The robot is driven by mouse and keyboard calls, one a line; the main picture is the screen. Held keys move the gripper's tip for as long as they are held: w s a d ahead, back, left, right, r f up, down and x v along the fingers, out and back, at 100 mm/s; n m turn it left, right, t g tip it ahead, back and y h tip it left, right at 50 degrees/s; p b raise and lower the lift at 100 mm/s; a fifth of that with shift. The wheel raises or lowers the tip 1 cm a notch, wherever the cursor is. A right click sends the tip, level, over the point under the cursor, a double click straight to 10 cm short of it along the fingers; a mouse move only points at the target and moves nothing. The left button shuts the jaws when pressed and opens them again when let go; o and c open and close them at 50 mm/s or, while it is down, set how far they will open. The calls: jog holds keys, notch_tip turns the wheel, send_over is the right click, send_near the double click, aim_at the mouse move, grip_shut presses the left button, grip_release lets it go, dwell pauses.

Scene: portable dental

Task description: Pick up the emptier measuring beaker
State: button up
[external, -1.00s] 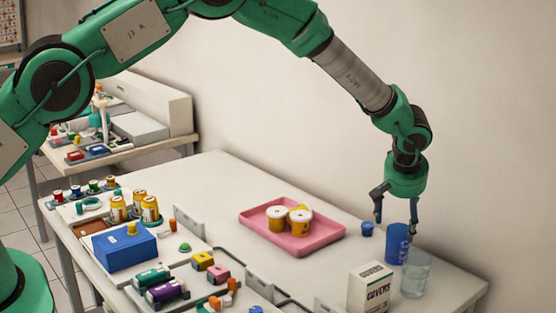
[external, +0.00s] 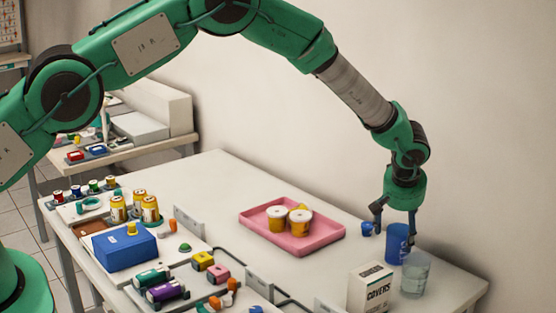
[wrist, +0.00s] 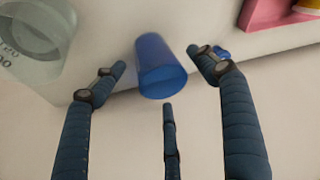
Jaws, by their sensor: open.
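A blue measuring beaker (external: 393,246) with pale markings stands upright at the right of the table. It also shows in the wrist view (wrist: 161,66), between my fingertips, with its round top towards the camera. A clear beaker (external: 415,277) with markings stands in front of it, and in the wrist view (wrist: 38,38) it is at the upper left, partly cut off. The blue one looks blue throughout; I cannot tell the fill levels. My gripper (external: 394,224) is open, its fingers spread around the top of the blue beaker. I cannot tell if they touch.
A white box (external: 368,290) marked COVERS stands close to the clear beaker. A small blue object (external: 367,229) lies left of the blue beaker. A pink tray (external: 325,234) holds yellow, white-topped containers. Bare tabletop lies behind the tray; the wall is close behind.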

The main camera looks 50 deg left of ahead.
jog(key=shift+x, duration=1.75)
jog(key=shift+c, duration=0.2)
jog(key=c, duration=1.1)
